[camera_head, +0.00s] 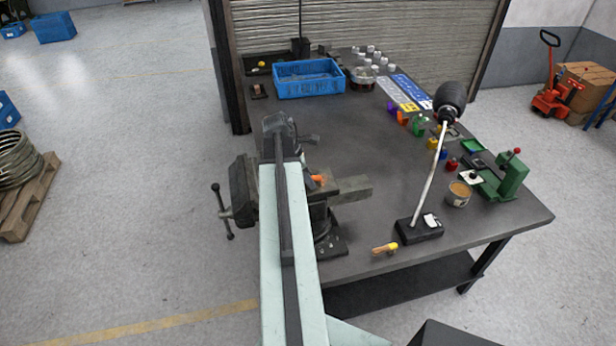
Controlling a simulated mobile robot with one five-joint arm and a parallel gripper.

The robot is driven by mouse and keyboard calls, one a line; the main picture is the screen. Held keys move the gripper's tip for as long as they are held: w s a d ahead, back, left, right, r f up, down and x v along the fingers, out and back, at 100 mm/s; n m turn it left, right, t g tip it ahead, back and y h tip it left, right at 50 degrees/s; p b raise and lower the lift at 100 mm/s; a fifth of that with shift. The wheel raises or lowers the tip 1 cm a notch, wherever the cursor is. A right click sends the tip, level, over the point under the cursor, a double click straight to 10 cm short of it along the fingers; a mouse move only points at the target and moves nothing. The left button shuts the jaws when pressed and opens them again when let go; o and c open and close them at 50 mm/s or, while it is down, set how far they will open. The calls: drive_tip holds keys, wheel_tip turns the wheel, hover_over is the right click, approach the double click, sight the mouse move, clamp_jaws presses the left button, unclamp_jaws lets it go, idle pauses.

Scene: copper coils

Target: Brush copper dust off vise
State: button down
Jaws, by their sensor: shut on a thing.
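The dark grey metal vise (350,189) is mounted at the near left edge of the workbench. Its screw handle hangs out to the left, and my arm covers much of its middle. My arm reaches over it from the bottom of the view. My gripper (308,184) is mostly hidden beside the arm, low over the vise. It is shut on a small orange-handled tool (319,179), of which only the orange end shows. Whether the tool touches the vise cannot be told. Copper dust cannot be made out at this size.
The dark workbench (365,135) is clear in the middle. A yellow-orange handled item (385,248) lies near the front edge, beside a black-based lamp (420,231). A tin (458,194) and green press (507,178) stand right. A blue crate (308,80) is at the back.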

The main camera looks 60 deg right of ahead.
drive_tip(key=shift+s+a, duration=0.95)
drive_tip(key=shift+a, duration=0.25)
wheel_tip(320, 180, up, 6)
drive_tip(key=p, duration=0.6)
drive_tip(key=shift+d, duration=0.1)
wheel_tip(320, 180, up, 3)
drive_tip(key=p, duration=0.3)
drive_tip(key=shift+f, duration=0.1)
